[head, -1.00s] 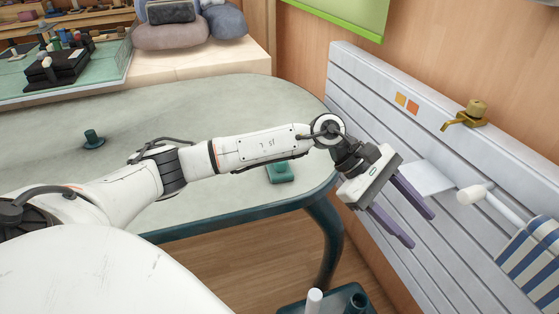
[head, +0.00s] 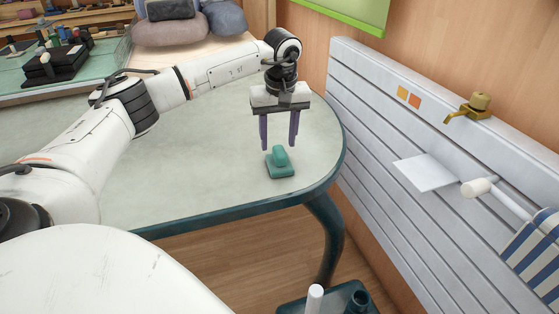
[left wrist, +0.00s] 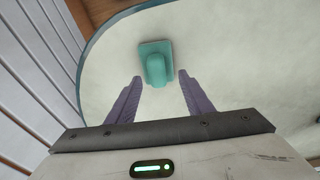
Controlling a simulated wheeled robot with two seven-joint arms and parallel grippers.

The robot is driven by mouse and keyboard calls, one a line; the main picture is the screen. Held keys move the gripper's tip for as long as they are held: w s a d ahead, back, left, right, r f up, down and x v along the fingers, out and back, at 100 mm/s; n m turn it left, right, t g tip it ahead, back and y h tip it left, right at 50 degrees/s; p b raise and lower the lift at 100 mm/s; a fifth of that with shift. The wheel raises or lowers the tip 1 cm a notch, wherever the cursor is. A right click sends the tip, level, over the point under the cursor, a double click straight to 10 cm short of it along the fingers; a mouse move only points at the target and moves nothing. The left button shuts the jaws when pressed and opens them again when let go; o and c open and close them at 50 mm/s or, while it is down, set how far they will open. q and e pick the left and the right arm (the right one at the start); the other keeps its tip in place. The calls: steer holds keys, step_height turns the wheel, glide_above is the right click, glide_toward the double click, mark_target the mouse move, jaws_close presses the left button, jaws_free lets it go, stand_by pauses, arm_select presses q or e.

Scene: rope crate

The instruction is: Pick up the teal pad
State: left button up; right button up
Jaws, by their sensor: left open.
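The teal pad (head: 280,170) lies on the grey-green table (head: 230,185) near its rounded right end. It has a flat square base with a raised rounded grip on top. My left gripper (head: 279,148) points down above the pad, open and empty, its two purple fingers apart. In the left wrist view the pad (left wrist: 155,62) lies beyond the fingertips of the left gripper (left wrist: 159,80), roughly centred between them and not touched. My right gripper is not in view.
A slatted white wall panel (head: 400,150) stands right of the table, with a brass hook (head: 470,108), a white plate (head: 425,172) and a striped cloth (head: 535,255). A glass-topped case (head: 95,70) and cushions (head: 170,30) are at the back left. The table around the pad is clear.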

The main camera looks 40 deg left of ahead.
mark_target(280, 150)
arm_select(q)
steer(key=f, duration=0.4)
steer(key=shift+w+a+f+b, duration=0.2)
steer(key=shift+w+f+b, duration=0.1)
steer(key=shift+w+f, duration=0.1)
steer(key=shift+r, duration=0.1)
steer(key=c, duration=1.1)
steer(key=shift+c, duration=0.2)
step_height(280, 150, up, 10)
steer(key=shift+p, duration=0.7)
